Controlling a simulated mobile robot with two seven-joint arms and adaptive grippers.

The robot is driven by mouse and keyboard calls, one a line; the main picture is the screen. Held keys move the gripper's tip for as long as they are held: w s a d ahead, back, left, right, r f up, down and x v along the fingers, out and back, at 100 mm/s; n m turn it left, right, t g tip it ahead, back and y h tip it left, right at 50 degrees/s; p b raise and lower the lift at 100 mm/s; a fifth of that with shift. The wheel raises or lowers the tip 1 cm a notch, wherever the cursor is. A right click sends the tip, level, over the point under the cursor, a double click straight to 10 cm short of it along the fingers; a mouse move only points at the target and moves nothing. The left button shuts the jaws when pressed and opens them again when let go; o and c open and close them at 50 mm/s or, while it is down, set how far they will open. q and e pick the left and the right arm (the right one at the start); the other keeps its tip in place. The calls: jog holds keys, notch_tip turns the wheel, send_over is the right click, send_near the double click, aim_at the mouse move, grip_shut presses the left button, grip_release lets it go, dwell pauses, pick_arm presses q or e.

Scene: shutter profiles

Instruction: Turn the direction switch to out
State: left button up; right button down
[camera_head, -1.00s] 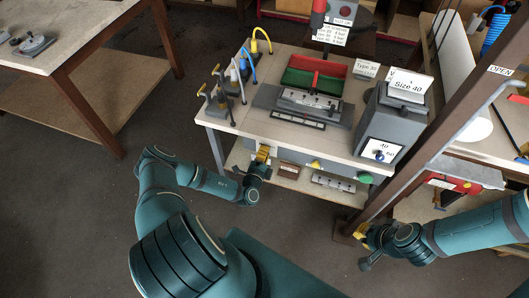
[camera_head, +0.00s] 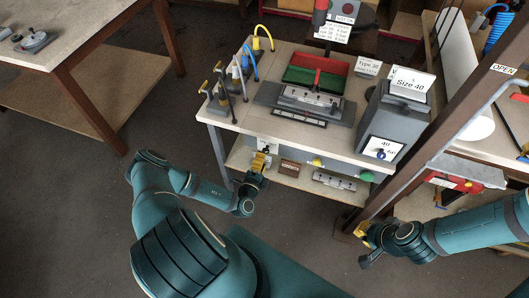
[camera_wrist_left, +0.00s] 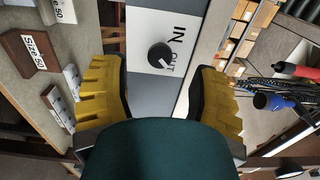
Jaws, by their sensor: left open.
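The direction switch (camera_wrist_left: 160,55) is a round black knob with a pale mark on a white plate, with IN and OUT lettered beside it in the left wrist view. I cannot tell for sure which word the mark points to. In the head view its white plate (camera_head: 265,145) shows on the bench's front panel, partly behind my gripper. My left gripper (camera_wrist_left: 158,95) has its yellow fingers open, one on each side of the knob in the picture and apart from it. In the head view the left gripper (camera_head: 260,163) is just in front of the panel.
A yellow button (camera_head: 317,162) and a green button (camera_head: 366,176) sit to the right on the same panel. My right gripper (camera_head: 364,236) is by the brown post, its fingers hard to make out. Blue and red tools (camera_wrist_left: 275,102) lie right in the wrist view.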

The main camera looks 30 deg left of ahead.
pick_arm(q)
jog(key=v, duration=0.6)
jog(key=shift+s, duration=0.35)
jog(key=shift+d, duration=0.2)
